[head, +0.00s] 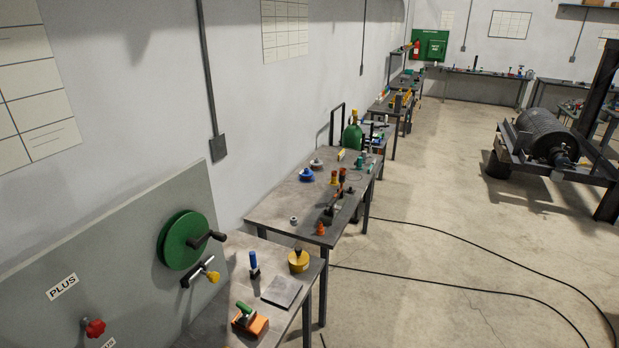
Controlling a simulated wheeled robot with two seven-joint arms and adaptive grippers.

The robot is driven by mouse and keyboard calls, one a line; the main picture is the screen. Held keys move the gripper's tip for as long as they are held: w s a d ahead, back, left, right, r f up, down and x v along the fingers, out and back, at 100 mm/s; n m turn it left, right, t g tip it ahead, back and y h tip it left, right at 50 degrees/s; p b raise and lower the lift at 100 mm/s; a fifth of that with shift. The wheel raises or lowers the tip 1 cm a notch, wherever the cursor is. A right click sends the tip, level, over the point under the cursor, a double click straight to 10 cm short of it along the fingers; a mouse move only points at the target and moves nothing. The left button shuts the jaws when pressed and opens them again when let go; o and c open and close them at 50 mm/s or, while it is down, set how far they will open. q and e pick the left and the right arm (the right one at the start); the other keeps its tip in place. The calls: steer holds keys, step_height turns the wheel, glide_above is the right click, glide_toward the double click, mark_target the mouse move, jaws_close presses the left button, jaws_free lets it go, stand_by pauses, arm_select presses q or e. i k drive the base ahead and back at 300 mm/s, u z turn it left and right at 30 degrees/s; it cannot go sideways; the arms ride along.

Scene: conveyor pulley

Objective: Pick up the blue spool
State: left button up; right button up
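A small blue spool-like object (307,175) sits on the second grey table (270,212), near its wall side. It is small in the picture, so its details are hard to make out. A grey object of similar shape (317,164) stands just behind it. A blue-handled upright tool (254,264) stands on the nearest table (228,301). Neither of my grippers shows in the head view.
A panel with a green crank wheel (178,240) stands at the left. Black cables (470,285) cross the otherwise open floor. A large roller (546,130) stands right.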

mark_target(307, 175)
steer(key=z, duration=1.2)
steer(key=i, duration=6.65)
steer(key=u, duration=4.2)
